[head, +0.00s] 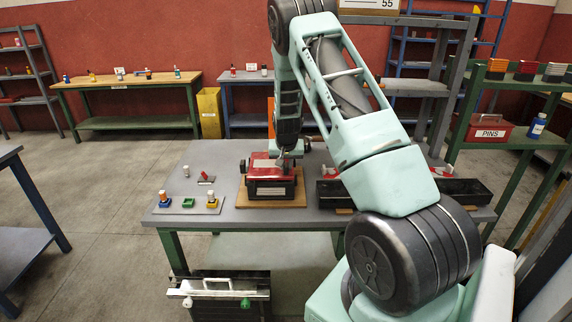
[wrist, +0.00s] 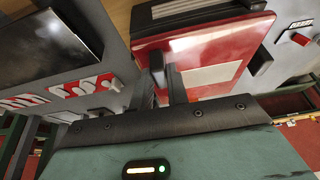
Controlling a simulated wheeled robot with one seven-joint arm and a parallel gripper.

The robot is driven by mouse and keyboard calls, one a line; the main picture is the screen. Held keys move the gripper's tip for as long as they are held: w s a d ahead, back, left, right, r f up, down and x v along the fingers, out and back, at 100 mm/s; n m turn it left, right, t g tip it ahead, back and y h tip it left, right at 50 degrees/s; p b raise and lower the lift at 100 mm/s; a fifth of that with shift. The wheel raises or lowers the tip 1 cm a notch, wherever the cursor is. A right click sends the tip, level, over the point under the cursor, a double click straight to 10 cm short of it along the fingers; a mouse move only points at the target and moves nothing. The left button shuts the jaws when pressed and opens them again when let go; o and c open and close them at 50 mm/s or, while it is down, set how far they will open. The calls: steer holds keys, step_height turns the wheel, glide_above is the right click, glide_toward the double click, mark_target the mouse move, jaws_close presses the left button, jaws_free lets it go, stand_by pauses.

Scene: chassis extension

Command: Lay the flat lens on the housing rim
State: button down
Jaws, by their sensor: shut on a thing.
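The red housing (head: 262,170) stands on a wooden board on the grey table. It fills the upper middle of the wrist view (wrist: 225,30). My gripper (head: 287,163) is right above the housing's top, at its right half. A pale flat panel, seemingly the flat lens (wrist: 210,77), shows beside the fingers within the red outline. I cannot tell whether it touches the rim.
A black tray (head: 455,190) lies right of the housing. A grey plate with coloured parts (head: 187,209) and a small red-topped stand (head: 206,179) are to the left. A black case with a pale handle (head: 228,290) stands below the table. The table between is bare.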

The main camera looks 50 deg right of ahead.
steer(key=shift+f+b, duration=0.35)
steer(key=shift+f, duration=0.05)
steer(key=c, duration=1.3)
jaws_free()
steer(key=shift+r, duration=0.1)
steer(key=b+v, duration=0.3)
steer(key=v, duration=1.4)
steer(key=shift+b, duration=0.4)
steer(key=shift+a, duration=0.1)
